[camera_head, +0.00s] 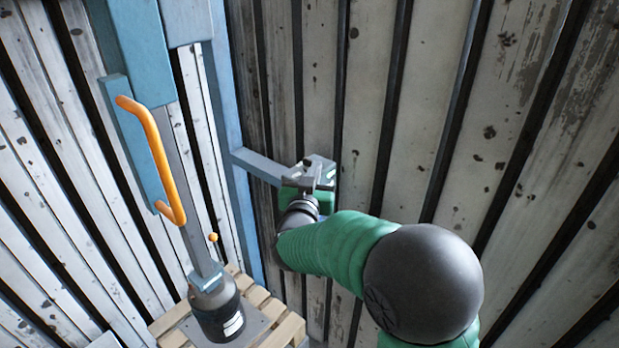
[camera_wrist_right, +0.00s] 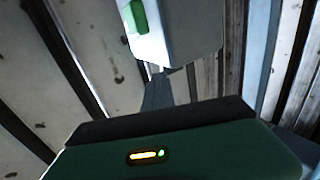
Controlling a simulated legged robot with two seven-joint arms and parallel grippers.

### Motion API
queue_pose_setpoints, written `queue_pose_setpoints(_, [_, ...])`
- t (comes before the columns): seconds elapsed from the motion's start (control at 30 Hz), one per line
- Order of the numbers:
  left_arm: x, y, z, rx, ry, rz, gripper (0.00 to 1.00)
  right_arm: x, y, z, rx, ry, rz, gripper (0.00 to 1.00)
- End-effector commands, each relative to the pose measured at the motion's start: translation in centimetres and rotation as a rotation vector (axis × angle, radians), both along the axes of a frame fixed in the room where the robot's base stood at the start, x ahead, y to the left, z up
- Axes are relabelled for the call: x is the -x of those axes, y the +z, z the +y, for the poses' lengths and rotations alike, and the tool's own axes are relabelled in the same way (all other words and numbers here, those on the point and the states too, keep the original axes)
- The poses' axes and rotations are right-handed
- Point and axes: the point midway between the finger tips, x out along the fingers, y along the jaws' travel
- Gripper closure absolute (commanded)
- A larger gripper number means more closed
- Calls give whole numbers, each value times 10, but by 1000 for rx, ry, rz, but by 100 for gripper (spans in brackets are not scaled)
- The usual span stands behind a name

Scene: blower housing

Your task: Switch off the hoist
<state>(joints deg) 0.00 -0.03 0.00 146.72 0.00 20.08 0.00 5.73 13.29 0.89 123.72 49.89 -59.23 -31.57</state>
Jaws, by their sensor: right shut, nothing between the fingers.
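A pale grey box (camera_wrist_right: 175,35) with a green switch or button (camera_wrist_right: 139,17) on its face is at the top of the right wrist view, partly cut off. In the head view the box (camera_head: 321,167) is at the end of a blue bracket, largely behind my right gripper (camera_head: 312,182). My right gripper is shut and empty. Its dark fingers (camera_wrist_right: 158,90) point towards the lower edge of the box in the wrist view; I cannot tell whether they touch it. My left gripper is not in view.
A blue post (camera_head: 228,120) carries the bracket (camera_head: 258,165). To its left is a blue and grey column with an orange handle (camera_head: 160,160). A dark cylinder (camera_head: 217,310) stands below on a wooden pallet (camera_head: 285,330). Slatted walls (camera_head: 520,110) close in behind.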

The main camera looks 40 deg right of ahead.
Motion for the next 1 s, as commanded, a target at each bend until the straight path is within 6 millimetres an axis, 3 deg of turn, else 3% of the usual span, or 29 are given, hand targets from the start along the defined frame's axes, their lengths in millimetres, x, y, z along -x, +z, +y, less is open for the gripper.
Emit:
queue_pose_setpoints(0.37, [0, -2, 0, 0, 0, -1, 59, -1, -1, -2, -1, 24, 1, 100])
queue_pose_setpoints(0.67, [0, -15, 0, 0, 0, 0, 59, 0, -2, -13, 3, 160, 1, 100])
queue_pose_setpoints(1.0, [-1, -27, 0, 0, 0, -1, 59, 0, -1, -24, 1, 161, 0, 100])
